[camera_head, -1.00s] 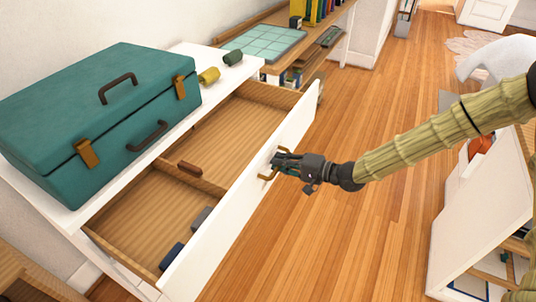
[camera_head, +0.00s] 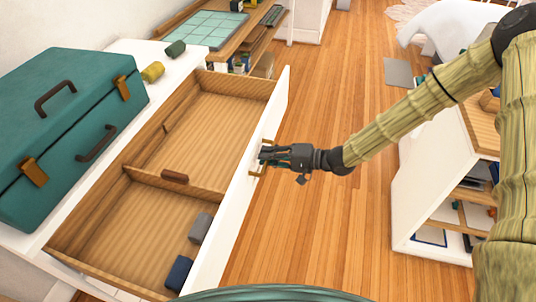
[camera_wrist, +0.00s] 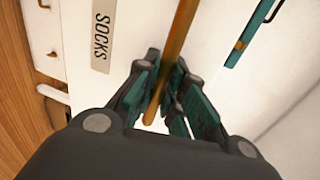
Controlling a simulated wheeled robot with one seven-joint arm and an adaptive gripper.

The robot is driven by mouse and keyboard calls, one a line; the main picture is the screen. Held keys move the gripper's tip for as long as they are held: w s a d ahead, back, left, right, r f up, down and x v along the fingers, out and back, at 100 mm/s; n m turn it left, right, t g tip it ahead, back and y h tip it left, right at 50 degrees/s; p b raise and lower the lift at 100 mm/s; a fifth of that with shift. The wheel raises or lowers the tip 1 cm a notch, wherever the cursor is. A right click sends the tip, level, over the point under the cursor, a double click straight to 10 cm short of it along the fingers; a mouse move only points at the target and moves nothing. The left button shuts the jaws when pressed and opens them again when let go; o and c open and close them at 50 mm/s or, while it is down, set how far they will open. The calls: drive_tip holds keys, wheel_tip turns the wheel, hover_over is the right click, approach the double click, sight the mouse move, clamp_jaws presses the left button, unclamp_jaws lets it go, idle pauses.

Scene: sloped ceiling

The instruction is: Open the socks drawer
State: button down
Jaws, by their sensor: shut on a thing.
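The socks drawer (camera_head: 232,222) is pulled well out of a white dresser. Its white front faces right. In the wrist view a label reading "SOCKS" (camera_wrist: 101,36) is on the white front. My gripper (camera_head: 266,155) is shut on the drawer's brass handle (camera_wrist: 178,45), which runs between the fingers in the wrist view. Inside, a wooden divider (camera_head: 150,178) splits the drawer. Two small folded items, one grey (camera_head: 200,227) and one dark blue (camera_head: 179,272), lie in the near compartment. A small brown item (camera_head: 174,176) is by the divider.
A teal case (camera_head: 65,130) stands on the dresser top, with a yellow roll (camera_head: 152,72) and a green roll (camera_head: 175,48) beside it. A white shelf unit (camera_head: 425,205) stands at right. Wooden floor (camera_head: 335,225) lies clear between it and the drawer.

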drive_tip(key=c, duration=1.5)
unclamp_jaws()
drive_tip(key=shift+d, duration=0.15)
drive_tip(key=v, duration=1.1)
drive_tip(key=shift+d, duration=0.35)
drive_tip(key=shift+s, duration=0.15)
drive_tip(key=s+f+h, duration=0.4)
drive_tip(key=s+f, duration=0.2)
drive_tip(key=f, duration=0.3)
drive_tip(key=s+f+h, duration=0.3)
drive_tip(key=s+f, duration=0.2)
drive_tip(key=f, duration=0.4)
drive_tip(key=s+d+f+n+g+h, duration=0.1)
drive_tip(key=s+d+f+h, duration=0.3)
drive_tip(key=s, duration=0.7)
drive_tip(key=s+d+f+n+g+h, duration=0.2)
drive_tip(key=s+d+f+g+h, duration=0.1)
drive_tip(key=s, duration=0.8)
drive_tip(key=shift+d+f+g+h, duration=0.4)
drive_tip(key=shift+d+f+g, duration=0.1)
drive_tip(key=shift+d+f, duration=0.25)
